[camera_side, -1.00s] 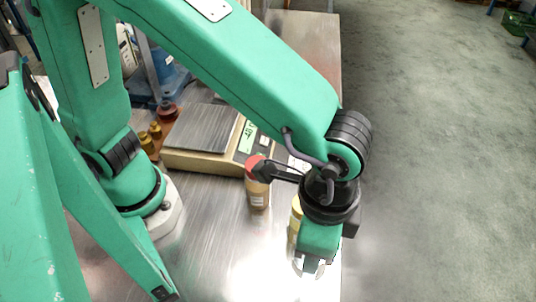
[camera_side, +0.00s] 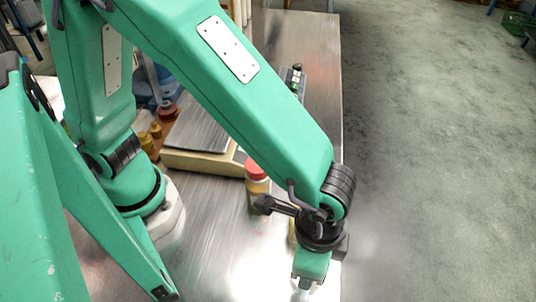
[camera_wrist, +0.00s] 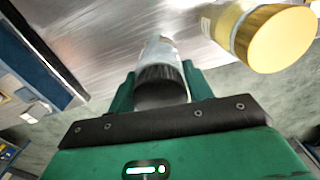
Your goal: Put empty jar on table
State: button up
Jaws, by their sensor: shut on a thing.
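My gripper (camera_side: 306,281) is low over the near part of the metal table (camera_side: 205,245) in the side view. It is shut on a jar (camera_wrist: 160,60), which shows between my green fingers in the wrist view, with a dark ribbed end towards the camera and a clear, pale body beyond. In the side view only a pale bit of the jar (camera_side: 302,294) shows below my fingers, at the bottom edge. I cannot tell whether the jar touches the table.
A yellow-capped jar (camera_wrist: 272,38) is close on the right in the wrist view, mostly hidden behind my wrist in the side view. A red-capped bottle (camera_side: 257,185) stands beside the scale (camera_side: 195,150). Small brown bottles (camera_side: 150,140) are at left. The table's right edge is close.

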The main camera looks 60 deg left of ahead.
jog(key=shift+f, duration=0.25)
jog(key=shift+f, duration=0.15)
jog(key=o, duration=0.9)
jog(key=shift+o, duration=0.2)
notch_tip(320, 180, up, 12)
jog(key=shift+r, duration=0.2)
dwell(0.4)
